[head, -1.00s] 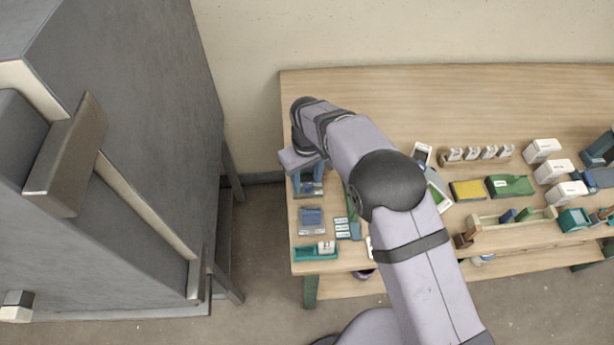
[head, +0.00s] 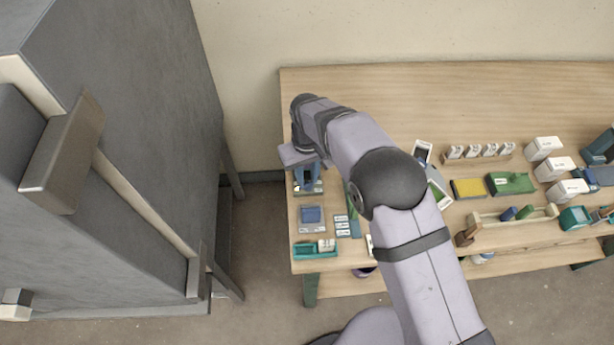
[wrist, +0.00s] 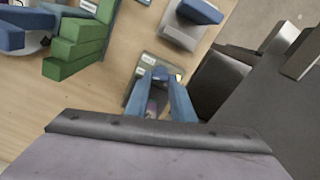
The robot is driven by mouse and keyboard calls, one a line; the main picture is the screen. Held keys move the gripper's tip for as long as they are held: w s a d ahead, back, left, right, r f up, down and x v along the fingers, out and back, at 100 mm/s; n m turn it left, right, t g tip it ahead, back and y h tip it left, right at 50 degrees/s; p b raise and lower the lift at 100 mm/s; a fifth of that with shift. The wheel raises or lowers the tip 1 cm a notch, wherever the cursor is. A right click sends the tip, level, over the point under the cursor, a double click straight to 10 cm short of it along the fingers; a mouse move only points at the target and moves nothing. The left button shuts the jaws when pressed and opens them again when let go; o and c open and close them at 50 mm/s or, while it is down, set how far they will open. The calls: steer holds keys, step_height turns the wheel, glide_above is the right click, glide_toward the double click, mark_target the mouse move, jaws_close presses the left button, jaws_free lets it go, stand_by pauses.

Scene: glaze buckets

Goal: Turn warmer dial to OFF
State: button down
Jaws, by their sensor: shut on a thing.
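My gripper (head: 306,180) points down at the left end of the table, its blue fingers over a small grey-green unit that I take to be the warmer (head: 317,190). The wrist view shows the fingers (wrist: 160,74) close together at their tips, shut on the dial of the warmer (wrist: 134,97). The dial itself is hidden by the fingers, so its setting cannot be read. A small yellow-orange light (wrist: 179,77) shows on the warmer beside the fingertips.
A grey unit with a blue top (head: 312,216) and a teal tray (head: 316,249) stand nearer the table's front edge. Green stepped blocks (wrist: 78,40) lie beside the warmer. A large grey cabinet (head: 130,130) stands left of the table, across a gap.

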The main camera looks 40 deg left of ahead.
steer(key=m+b, duration=0.1)
steer(key=m, duration=0.3)
steer(key=shift+w, duration=0.1)
steer(key=m, duration=0.4)
steer(key=shift+d+b, duration=0.1)
steer(key=shift+b, duration=0.2)
steer(key=shift+r+m, duration=0.1)
steer(key=shift+m, duration=0.3)
steer(key=c, duration=1.5)
jaws_free()
steer(key=shift+r+b, duration=1)
steer(key=shift+r, duration=2.65)
